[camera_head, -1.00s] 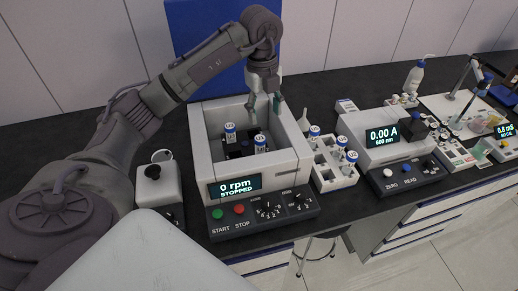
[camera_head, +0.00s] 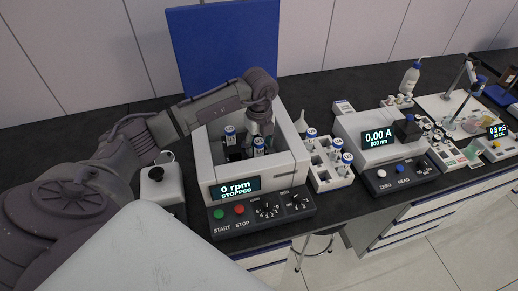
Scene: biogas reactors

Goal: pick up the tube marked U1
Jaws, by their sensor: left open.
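The open centrifuge (camera_head: 284,171) holds two capped tubes with blue-and-white tops in its dark rotor. One tube (camera_head: 230,136) stands at the back left, the other tube (camera_head: 259,146) nearer the front. Several similar tubes stand in a white rack (camera_head: 322,181) to the right. The cap marks are too small for me to tell surely which is U1. My left gripper (camera_head: 262,134) is open and points down into the centrifuge bowl, close behind the front tube. Its fingertips are partly hidden, and I cannot tell whether they touch a tube. My right gripper is not in view.
The centrifuge's blue lid (camera_head: 225,45) stands raised behind my arm. The centrifuge walls surround the gripper closely.

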